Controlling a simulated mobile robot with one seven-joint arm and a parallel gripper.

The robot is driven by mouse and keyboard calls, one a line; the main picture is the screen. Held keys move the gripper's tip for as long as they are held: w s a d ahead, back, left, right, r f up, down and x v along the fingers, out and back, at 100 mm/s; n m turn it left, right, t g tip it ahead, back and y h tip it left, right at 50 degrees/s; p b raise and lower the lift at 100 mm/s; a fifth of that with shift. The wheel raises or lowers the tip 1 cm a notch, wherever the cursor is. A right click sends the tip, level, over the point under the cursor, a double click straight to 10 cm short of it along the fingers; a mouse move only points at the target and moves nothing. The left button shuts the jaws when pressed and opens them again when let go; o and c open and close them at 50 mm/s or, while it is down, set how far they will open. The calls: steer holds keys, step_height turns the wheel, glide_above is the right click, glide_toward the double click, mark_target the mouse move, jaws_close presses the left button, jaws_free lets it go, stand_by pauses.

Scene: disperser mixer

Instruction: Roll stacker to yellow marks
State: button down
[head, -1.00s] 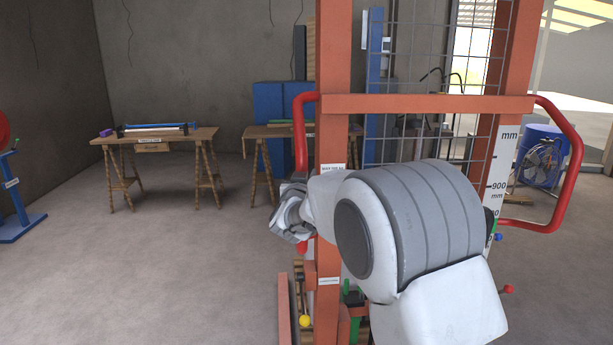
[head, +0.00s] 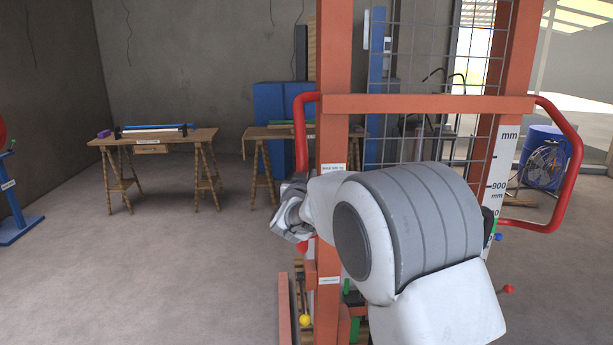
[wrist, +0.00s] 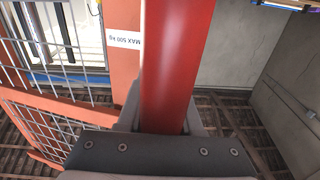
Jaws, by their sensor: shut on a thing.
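The stacker (head: 420,104) stands close in front of me, an orange upright frame with wire mesh and a red handle on each side. My gripper (head: 296,205) is shut on the lower part of the left red handle (head: 299,130). In the wrist view the red handle bar (wrist: 178,65) runs down between the jaws (wrist: 160,125), beside an orange post with a "MAX 500 kg" label. The right red handle (head: 572,165) is free. My arm hides much of the stacker's middle. I see no yellow floor marks.
A wooden trestle table (head: 205,135) with tools stands at the back left, and a second one (head: 262,132) stands behind the stacker. A blue stand (head: 18,205) is at the far left. A fan (head: 543,166) and a blue drum are at right. The left floor is clear.

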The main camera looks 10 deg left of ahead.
steer(key=shift+s+a+f, duration=0.3)
steer(key=shift+a+f, duration=0.1)
steer(key=shift+a, duration=0.15)
steer(key=c, duration=0.6)
jaws_free()
steer(key=shift+s+a+r, duration=0.1)
steer(key=shift+s, duration=0.05)
steer(key=shift+r, duration=0.1)
steer(key=shift+d, duration=0.25)
steer(key=s, duration=1.1)
steer(key=s+d+b, duration=0.1)
steer(key=s, duration=0.5)
steer(key=shift+s, duration=0.1)
